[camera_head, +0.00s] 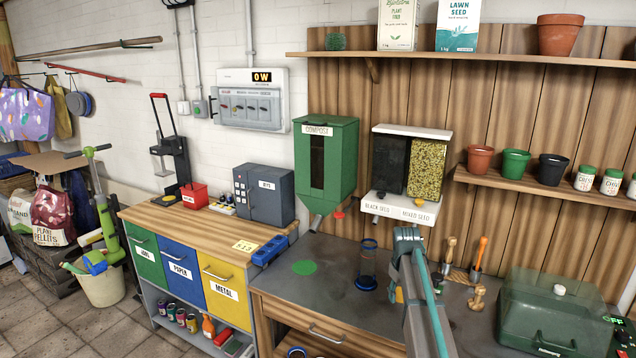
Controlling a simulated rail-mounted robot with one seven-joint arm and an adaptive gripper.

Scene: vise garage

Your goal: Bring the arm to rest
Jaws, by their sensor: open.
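My arm (424,300) shows as a grey and teal link rising from the bottom edge, right of the middle, to a rounded joint in front of the worktop. I cannot make out my gripper's fingers; the arm hides what lies behind it. A clear glass with a blue rim (367,266) stands upright on the dark worktop (335,290), just left of the arm and apart from it in the picture. A small orange-yellow thing shows at the arm's left edge, mostly hidden.
A green compost dispenser (326,165) and two seed dispensers (407,165) hang above the worktop. Wooden-handled tools (478,260) and a green translucent lidded box (555,312) stand right of the arm. A green disc (304,267) marks bare worktop at left.

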